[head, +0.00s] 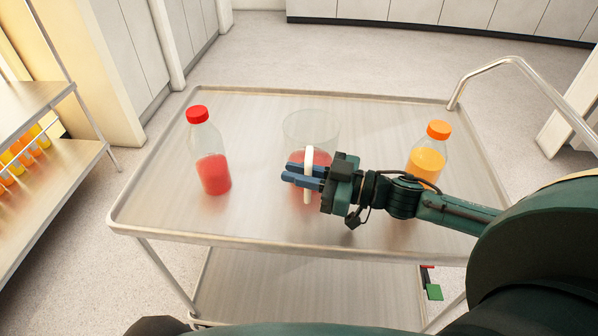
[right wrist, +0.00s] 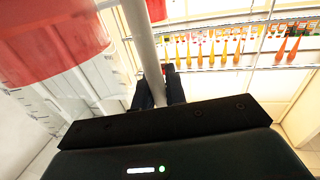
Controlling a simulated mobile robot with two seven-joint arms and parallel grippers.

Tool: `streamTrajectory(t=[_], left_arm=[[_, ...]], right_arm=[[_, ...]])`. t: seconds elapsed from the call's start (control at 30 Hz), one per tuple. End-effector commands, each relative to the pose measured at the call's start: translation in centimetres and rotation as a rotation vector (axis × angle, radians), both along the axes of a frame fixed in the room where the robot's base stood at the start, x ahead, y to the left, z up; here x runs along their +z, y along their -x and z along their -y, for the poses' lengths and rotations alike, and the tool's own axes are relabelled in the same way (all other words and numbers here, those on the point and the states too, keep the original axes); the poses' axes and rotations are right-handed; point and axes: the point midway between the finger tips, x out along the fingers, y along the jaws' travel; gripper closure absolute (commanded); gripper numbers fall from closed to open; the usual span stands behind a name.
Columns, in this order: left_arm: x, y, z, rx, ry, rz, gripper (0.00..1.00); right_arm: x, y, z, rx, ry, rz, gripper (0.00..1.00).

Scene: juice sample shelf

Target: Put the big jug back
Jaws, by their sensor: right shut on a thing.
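The big jug (head: 311,124) is clear, with red liquid inside and a pale upright handle (head: 308,158). It is upright over the middle of the metal cart. My right gripper (head: 303,175) comes in from the right and is shut on the handle, hiding the jug's lower part. I cannot tell whether the jug's base touches the cart. In the right wrist view the jug's red liquid (right wrist: 45,40) fills the upper left, and the handle (right wrist: 146,45) runs down between the fingers (right wrist: 160,95). My left gripper is not in view.
On the cart top (head: 260,222), a red-capped bottle (head: 214,172) stands left and an orange-capped bottle (head: 427,162) right, close behind my right arm. A shelf (head: 62,165) with several small juice samples is at the far left. The cart has a raised rim and a rail.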

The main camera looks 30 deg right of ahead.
Motion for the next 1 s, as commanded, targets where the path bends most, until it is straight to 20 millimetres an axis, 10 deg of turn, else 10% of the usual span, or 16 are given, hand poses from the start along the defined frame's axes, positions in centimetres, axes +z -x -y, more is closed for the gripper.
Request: streamTrajectory(t=[0.33,1.0], left_arm=[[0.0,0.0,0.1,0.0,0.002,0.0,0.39],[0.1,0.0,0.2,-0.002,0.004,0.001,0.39]], right_arm=[[-0.2,0.0,0.0,0.0,-0.001,-0.001,0.65],[-0.1,3.1,3.2,-0.002,0.002,-0.008,0.65]])
